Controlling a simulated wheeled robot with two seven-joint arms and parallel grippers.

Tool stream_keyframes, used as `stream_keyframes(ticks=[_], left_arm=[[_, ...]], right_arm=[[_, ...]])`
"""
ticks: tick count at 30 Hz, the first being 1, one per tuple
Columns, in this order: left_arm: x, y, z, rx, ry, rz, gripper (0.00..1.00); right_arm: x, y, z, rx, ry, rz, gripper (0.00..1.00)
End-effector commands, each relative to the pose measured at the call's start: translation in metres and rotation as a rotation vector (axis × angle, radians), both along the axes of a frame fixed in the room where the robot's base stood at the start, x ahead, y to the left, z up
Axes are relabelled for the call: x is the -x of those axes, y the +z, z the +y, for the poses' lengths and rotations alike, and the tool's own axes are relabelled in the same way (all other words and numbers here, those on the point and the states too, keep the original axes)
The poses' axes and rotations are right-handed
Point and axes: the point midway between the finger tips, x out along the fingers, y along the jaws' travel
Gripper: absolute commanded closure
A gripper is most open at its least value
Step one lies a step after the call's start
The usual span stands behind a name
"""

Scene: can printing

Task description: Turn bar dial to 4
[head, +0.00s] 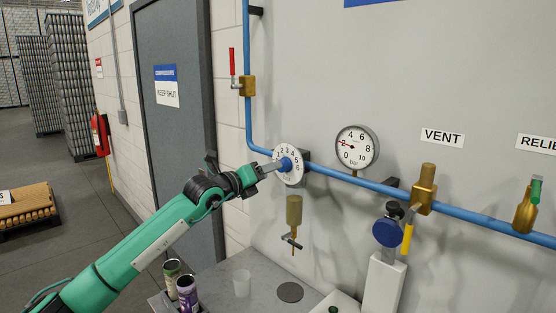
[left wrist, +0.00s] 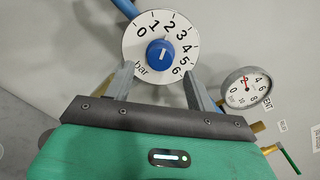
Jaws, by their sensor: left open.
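The bar dial (head: 291,165) is a round white disc on the blue pipe, numbered 0 to 6. In the left wrist view the dial (left wrist: 137,45) faces me, with a blue knob (left wrist: 160,52) at its centre. A faint mark on the knob points roughly up, near 1 to 2; it is small. My left gripper (head: 275,167) is at the knob from the left. In the left wrist view the left gripper (left wrist: 159,68) is open, its fingers on either side just below the knob; contact cannot be told. My right gripper is not in view.
A pressure gauge (head: 357,148) right of the dial has its red needle near 2. A brass VENT valve (head: 424,190) and a red-handled valve (head: 247,86) sit on the pipe.

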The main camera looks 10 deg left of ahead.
Motion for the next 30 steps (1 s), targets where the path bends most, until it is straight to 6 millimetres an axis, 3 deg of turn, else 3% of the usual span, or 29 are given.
stream_keyframes(ticks=[3,9,21,23,28,30], left_arm=[[-0.018,0.005,-0.011,-0.001,0.0,0.001,0.44],[-0.036,0.002,-0.022,0.0,-0.001,0.001,0.44],[-0.041,-0.001,-0.026,0.0,-0.001,-0.001,0.44],[-0.041,-0.001,-0.026,0.0,-0.001,-0.001,0.52],[-0.041,-0.001,-0.025,0.0,0.0,0.0,0.85],[-0.041,-0.001,-0.025,0.0,0.0,0.0,0.89]], right_arm=[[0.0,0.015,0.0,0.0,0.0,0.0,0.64],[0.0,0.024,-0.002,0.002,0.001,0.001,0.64],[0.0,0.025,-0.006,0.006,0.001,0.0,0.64],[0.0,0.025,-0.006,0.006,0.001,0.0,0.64],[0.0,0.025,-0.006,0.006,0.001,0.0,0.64],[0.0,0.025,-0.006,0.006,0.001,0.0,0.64]])
